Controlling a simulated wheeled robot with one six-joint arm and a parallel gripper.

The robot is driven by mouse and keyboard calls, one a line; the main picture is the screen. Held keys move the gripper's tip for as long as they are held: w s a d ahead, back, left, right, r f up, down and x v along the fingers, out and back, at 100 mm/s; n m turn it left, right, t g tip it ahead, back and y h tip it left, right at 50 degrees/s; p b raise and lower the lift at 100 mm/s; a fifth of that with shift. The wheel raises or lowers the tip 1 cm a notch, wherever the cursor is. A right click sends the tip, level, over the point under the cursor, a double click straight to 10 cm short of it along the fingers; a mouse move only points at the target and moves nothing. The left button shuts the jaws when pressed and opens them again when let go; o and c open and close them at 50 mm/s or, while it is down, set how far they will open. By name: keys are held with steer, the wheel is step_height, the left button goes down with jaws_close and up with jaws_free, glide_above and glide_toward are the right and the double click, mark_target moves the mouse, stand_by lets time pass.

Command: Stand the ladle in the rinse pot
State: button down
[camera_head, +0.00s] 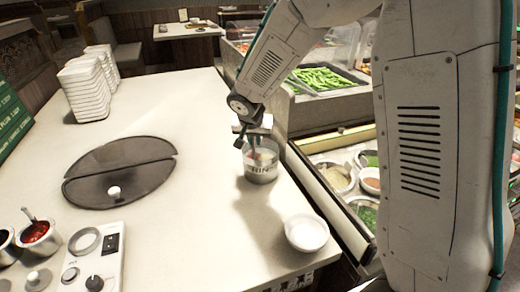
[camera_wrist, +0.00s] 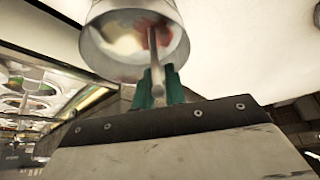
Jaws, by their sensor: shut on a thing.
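The rinse pot (camera_head: 261,172) is a metal pot with dark lettering on the table's right side. It also shows in the wrist view (camera_wrist: 97,52), with a pale and reddish inside. My gripper (camera_head: 252,139) is right above the pot's rim. In the wrist view its green fingers (camera_wrist: 159,88) are shut on the thin grey handle of the ladle (camera_wrist: 153,48). The handle reaches over the pot's mouth, and the ladle's lower end appears to be inside, near a reddish patch. I cannot tell whether it touches the bottom.
A white bowl (camera_head: 306,233) stands in front of the pot. At left are a pot of red sauce (camera_head: 40,238) with a utensil in it, a control panel (camera_head: 94,262), a dark round plate (camera_head: 120,170) and stacked white dishes (camera_head: 85,90). A food counter (camera_head: 330,140) borders the right.

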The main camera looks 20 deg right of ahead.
steer(key=shift+f, duration=0.2)
stand_by(0.6)
steer(key=c, duration=0.9)
jaws_free()
steer(key=shift+c, duration=0.5)
steer(key=shift+o, duration=0.2)
steer(key=shift+r, duration=0.15)
steer(key=shift+o, duration=1.2)
steer(key=shift+w+r, duration=0.15)
steer(key=shift+r, duration=0.4)
step_height(320, 180, up, 8)
steer(key=shift+f, duration=0.15)
